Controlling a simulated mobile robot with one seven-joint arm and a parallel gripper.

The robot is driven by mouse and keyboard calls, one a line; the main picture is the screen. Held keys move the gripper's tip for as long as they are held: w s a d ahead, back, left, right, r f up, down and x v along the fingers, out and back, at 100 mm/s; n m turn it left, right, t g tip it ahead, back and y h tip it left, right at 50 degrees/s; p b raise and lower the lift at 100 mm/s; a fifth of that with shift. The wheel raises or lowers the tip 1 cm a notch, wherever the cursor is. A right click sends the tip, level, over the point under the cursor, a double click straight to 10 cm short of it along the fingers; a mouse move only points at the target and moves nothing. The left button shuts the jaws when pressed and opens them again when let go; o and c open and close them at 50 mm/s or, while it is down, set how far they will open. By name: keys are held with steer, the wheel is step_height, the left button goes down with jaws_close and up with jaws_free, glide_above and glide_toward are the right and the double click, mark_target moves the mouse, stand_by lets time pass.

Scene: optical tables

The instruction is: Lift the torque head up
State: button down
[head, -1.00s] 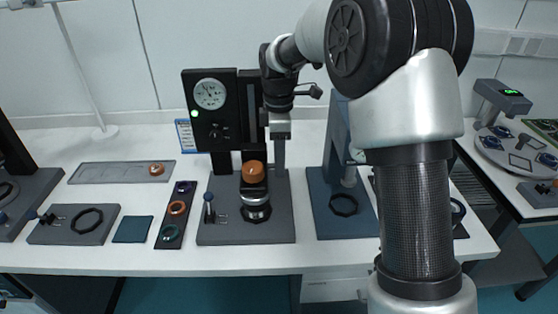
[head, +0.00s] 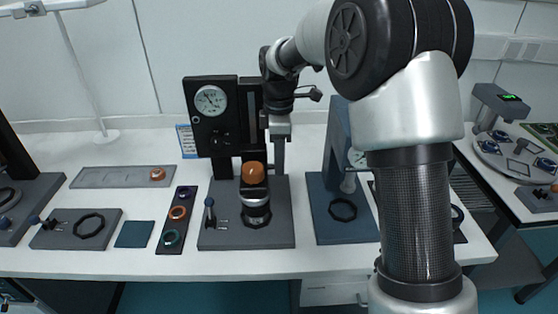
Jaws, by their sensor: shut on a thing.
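The torque head is a dark block with an orange cap (head: 252,174) on a black upright stand (head: 224,150) with a round white gauge. A silver cylinder (head: 256,212) sits just below the dark block, above the grey base plate; I cannot tell whether they touch. My gripper (head: 279,165) points down just right of the stand, beside the head. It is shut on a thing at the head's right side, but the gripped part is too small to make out. My arm comes in from the upper right.
A blue press stand (head: 335,145) stands close on the right of my gripper. A small lever (head: 210,212) stands at the base plate's left. A strip with coloured rings (head: 177,215) and a grey tray (head: 110,178) lie further left.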

step_height(320, 180, up, 6)
steer(key=p, duration=0.3)
steer(key=shift+r+p, duration=0.25)
steer(key=shift+p, duration=0.15)
steer(key=shift+f, duration=0.1)
steer(key=c, duration=1.4)
jaws_free()
steer(key=shift+f, duration=0.1)
steer(key=shift+c, duration=0.2)
step_height(320, 180, up, 18)
steer(key=p, duration=0.2)
steer(key=shift+f, duration=0.25)
